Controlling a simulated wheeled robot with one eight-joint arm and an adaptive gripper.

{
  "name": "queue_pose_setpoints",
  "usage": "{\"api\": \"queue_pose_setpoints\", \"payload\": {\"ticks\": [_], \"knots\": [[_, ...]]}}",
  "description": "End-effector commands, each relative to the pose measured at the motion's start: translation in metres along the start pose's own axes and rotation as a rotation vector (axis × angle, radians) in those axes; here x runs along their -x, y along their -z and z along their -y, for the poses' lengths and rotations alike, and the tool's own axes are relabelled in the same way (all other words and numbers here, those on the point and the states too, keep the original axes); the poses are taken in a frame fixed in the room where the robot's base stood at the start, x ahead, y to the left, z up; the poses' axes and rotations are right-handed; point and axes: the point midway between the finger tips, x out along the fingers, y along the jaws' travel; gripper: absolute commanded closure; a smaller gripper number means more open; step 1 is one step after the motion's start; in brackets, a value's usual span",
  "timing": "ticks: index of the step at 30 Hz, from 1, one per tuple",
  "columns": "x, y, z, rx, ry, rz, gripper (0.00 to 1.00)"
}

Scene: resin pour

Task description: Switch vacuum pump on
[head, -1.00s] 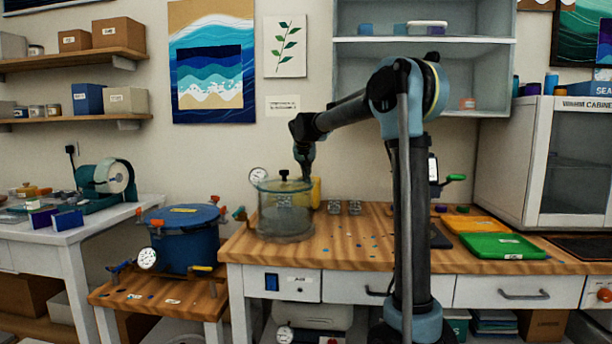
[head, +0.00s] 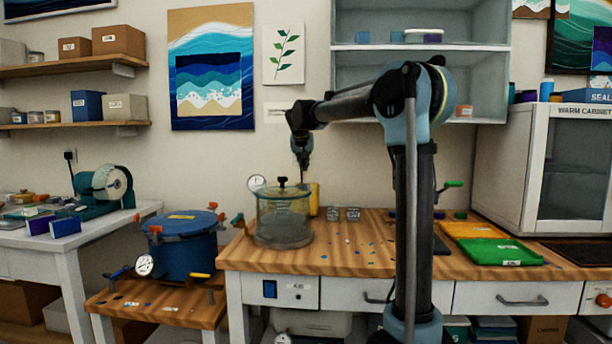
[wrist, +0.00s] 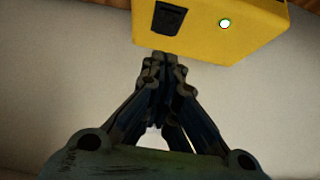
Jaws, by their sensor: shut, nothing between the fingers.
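The vacuum pump appears to be the yellow box (wrist: 215,35) at the top of the wrist view. It has a black rocker switch (wrist: 169,18) and a small round lamp (wrist: 224,23), white in the middle with a green rim. My gripper (wrist: 166,62) is shut and empty, its fingertips just below the switch in that picture. I cannot tell if they touch the box. In the head view a yellow part (head: 314,199) shows behind the clear vacuum chamber (head: 283,220), mostly hidden. My gripper (head: 304,172) is above and behind the chamber there.
A round gauge (head: 257,183) stands beside the chamber. A blue pressure pot (head: 182,238) sits on a low table at left. A blue switch (head: 270,289) is on the bench front. Green (head: 499,252) and orange trays lie at right.

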Motion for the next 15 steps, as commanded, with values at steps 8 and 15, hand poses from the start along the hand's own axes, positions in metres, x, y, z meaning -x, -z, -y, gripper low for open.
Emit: {"api": "queue_pose_setpoints", "payload": {"ticks": [8,15], "knots": [[0.048,-0.009,-0.002,-0.001,-0.001,-0.001,1.00],[0.066,-0.011,-0.003,-0.004,-0.002,0.000,1.00]]}}
